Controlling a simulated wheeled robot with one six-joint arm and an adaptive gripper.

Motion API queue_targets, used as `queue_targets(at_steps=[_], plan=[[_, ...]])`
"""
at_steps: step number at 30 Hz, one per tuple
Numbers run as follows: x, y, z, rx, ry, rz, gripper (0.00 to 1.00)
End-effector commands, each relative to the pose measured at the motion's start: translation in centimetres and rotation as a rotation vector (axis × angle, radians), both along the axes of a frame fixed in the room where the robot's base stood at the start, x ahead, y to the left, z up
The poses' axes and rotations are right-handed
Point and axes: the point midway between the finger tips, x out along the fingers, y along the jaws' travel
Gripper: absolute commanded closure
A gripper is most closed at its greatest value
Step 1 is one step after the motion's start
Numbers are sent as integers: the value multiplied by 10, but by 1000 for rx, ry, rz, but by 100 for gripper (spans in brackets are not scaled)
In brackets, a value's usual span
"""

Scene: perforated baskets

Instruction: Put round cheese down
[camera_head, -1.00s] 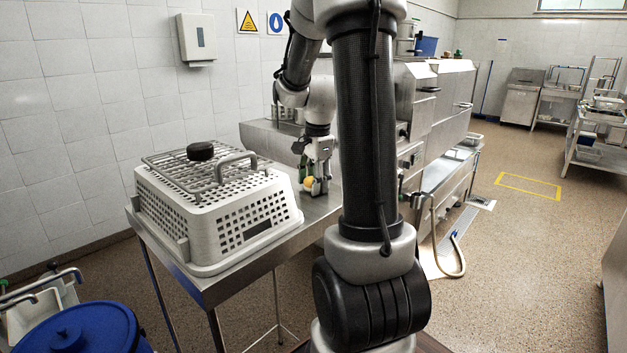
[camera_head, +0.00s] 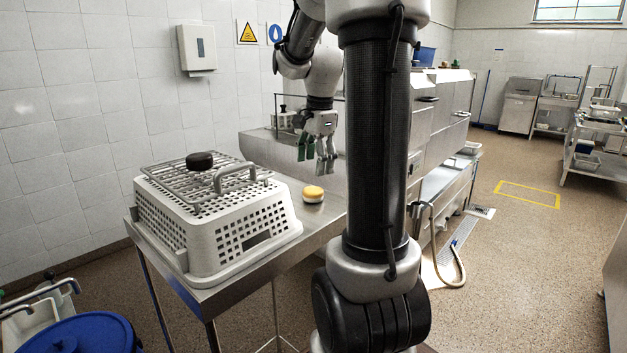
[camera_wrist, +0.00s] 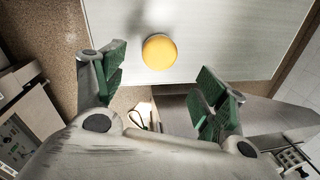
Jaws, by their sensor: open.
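The round cheese (camera_head: 313,194), yellow on top with a paler side, rests on the steel table (camera_head: 318,222) to the right of the white basket. In the wrist view the cheese (camera_wrist: 159,52) is a yellow disc on the bare table top, beyond the fingertips. My gripper (camera_head: 317,168) hangs above the table, above and slightly right of the cheese, apart from it. Its green-padded fingers are spread with nothing between them, as the wrist view also shows (camera_wrist: 160,82).
A white perforated basket (camera_head: 240,237) fills the left part of the table, with a wire rack (camera_head: 200,184) on top. A black round object (camera_head: 199,161) sits on the rack. A blue lid (camera_head: 75,335) is at the lower left. Bare table lies around the cheese.

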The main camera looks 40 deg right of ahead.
Motion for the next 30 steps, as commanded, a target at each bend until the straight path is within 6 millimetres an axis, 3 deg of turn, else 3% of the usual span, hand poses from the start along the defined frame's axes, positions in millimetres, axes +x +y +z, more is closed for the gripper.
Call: queue_targets(at_steps=[3, 7, 10, 15, 21, 25, 30], plan=[[-2, 0, 19, -1, -3, 0, 28], [-5, 3, 30, -2, -2, 13, 28], [-16, 20, 39, -24, -16, 125, 28], [-64, 81, 49, -127, -75, 619, 28], [-127, 133, 34, -280, -136, 1218, 28], [-155, 149, 19, -364, -160, 1496, 28], [-168, 155, 10, -411, -170, 1639, 28]])
